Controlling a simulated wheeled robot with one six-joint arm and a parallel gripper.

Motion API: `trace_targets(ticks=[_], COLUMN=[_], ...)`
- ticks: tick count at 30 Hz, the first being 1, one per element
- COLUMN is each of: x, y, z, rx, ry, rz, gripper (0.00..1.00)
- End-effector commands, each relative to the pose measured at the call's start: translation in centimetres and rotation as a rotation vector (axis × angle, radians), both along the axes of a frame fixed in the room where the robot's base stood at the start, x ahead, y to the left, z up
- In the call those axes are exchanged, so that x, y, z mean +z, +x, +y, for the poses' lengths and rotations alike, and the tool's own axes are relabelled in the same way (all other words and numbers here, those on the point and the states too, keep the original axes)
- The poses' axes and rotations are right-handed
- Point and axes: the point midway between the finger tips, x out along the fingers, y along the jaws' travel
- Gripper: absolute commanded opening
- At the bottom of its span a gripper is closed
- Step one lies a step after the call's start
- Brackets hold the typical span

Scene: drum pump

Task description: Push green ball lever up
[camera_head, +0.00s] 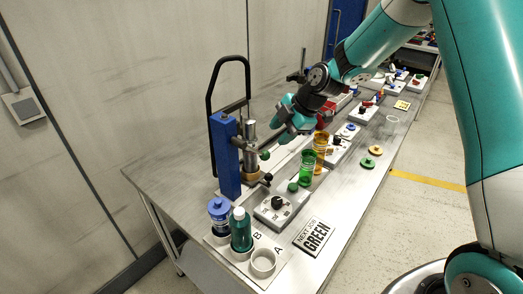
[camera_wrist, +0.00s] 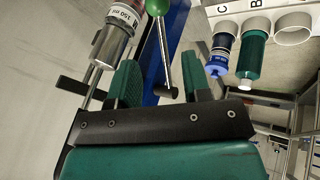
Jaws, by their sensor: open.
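The green ball lever (camera_head: 265,154) sticks out low on the front of the drum pump, beside its silver cylinder (camera_head: 249,131) and blue column (camera_head: 225,160). In the wrist view the green ball (camera_wrist: 158,6) is at the top edge, with its thin metal rod running down between my fingers. My gripper (camera_head: 284,118) is above and to the right of the ball in the head view. It also shows in the wrist view (camera_wrist: 162,84), with its two teal fingers apart and nothing seen clamped. I cannot tell whether a finger touches the rod.
A white holder (camera_head: 240,264) carries a blue-capped bottle (camera_head: 219,212) and a green bottle (camera_head: 240,230); its ring A is empty. Green (camera_head: 306,168) and orange (camera_head: 320,146) cylinders stand right of the pump. A black handle frame (camera_head: 212,85) rises above it.

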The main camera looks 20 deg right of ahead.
Motion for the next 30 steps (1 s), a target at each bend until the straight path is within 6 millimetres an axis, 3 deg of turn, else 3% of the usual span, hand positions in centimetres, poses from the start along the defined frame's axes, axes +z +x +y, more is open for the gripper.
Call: trace_targets(ticks=[9,15,27,28,30], x=[-5.8,-8.2,-9.1,-9.1,-9.1], y=[2.1,2.9,3.2,3.2,3.2], z=[3.2,4.3,4.7,4.7,4.7], rx=[0.003,0.001,0.000,-0.001,-0.001], ry=[0.000,-0.001,0.000,0.000,0.000], rz=[0.005,0.002,0.000,0.000,0.000], gripper=[0.44,0.44,0.44,0.42,0.26])
